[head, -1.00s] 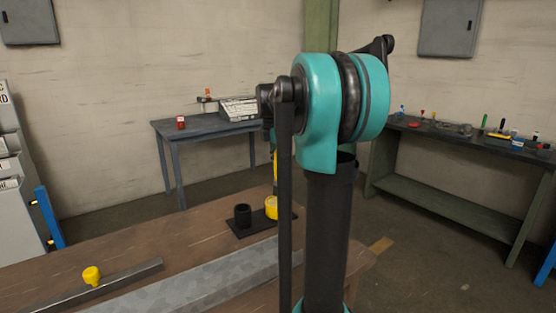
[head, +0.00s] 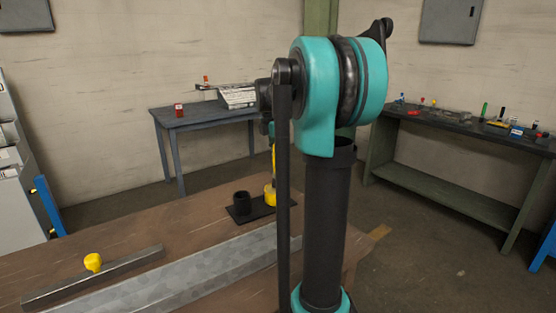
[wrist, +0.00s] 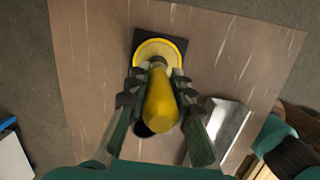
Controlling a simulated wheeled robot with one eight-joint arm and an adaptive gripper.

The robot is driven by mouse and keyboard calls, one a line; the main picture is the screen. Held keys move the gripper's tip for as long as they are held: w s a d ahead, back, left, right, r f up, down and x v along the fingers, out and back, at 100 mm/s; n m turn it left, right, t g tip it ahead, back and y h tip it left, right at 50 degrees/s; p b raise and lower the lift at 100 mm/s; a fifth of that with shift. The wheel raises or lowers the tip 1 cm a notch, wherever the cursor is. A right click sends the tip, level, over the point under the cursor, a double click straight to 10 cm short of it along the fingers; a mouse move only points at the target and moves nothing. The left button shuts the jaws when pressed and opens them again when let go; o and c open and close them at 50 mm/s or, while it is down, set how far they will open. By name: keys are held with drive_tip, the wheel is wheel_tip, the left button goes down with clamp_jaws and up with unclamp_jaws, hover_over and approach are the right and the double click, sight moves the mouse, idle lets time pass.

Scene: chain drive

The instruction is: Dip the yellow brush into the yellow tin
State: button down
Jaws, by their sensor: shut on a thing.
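The yellow brush (wrist: 160,103) has a thick yellow handle, and my gripper (wrist: 160,92) is shut on it with a finger on each side. The yellow tin (wrist: 176,44) lies beyond the brush in the wrist view, and the brush's far end overlaps its round opening. In the head view the tin (head: 270,196) stands on a dark plate, with the yellow brush (head: 274,160) upright directly above it. My arm partly hides both there. The bristles are not clearly visible, and I cannot tell how deep the tip is.
A black cup (head: 242,203) stands left of the tin on the dark plate (head: 236,219). Side tables stand against the walls.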

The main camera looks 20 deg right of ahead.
drive_tip(key=shift+f, duration=0.55)
idle(1.4)
drive_tip(key=shift+r, duration=3.55)
